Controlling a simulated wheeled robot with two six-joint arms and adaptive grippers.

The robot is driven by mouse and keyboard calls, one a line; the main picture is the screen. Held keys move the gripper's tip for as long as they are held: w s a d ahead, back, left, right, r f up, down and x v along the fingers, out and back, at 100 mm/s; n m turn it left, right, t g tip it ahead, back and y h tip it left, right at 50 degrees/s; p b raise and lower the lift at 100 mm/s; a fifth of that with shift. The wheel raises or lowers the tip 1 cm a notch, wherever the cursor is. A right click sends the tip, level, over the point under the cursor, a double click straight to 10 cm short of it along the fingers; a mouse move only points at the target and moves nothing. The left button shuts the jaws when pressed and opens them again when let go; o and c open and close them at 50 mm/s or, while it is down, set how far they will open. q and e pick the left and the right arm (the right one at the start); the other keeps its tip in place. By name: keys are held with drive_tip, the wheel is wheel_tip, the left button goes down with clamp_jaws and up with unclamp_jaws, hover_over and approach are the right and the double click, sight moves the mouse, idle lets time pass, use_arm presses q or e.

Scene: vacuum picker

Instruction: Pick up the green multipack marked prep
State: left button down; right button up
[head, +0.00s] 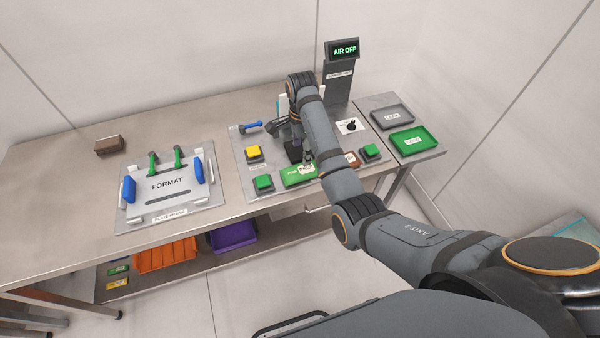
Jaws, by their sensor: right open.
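The green multipack (291,176) with a white label lies at the front edge of the grey machine plate, right of a green button. The label's writing is too small to read surely. My right gripper (308,159) is open, pointing down just above and behind the label end of the pack. My forearm hides part of the area around it, and I cannot tell whether the fingers touch the pack. My left gripper is not in view.
A yellow button (254,152), green buttons (264,183) and a brown block (353,159) surround the spot. The FORMAT plate (170,186) lies left. Grey (392,117) and green (414,140) trays stand right. The post display (344,50) reads AIR OFF.

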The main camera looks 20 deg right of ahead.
hover_over(301, 170)
drive_tip(key=f, duration=0.4)
drive_tip(key=shift+d+f+p, duration=0.2)
drive_tip(key=shift+p, duration=0.1)
drive_tip(key=shift+a+f, duration=0.1)
drive_tip(key=shift+f, duration=0.45)
wheel_tip(301, 170, down, 5)
drive_tip(key=shift+w+a+r+p, duration=0.1)
drive_tip(key=shift+a+r+p, duration=0.05)
drive_tip(key=shift+p, duration=0.4)
drive_tip(key=c, duration=0.9)
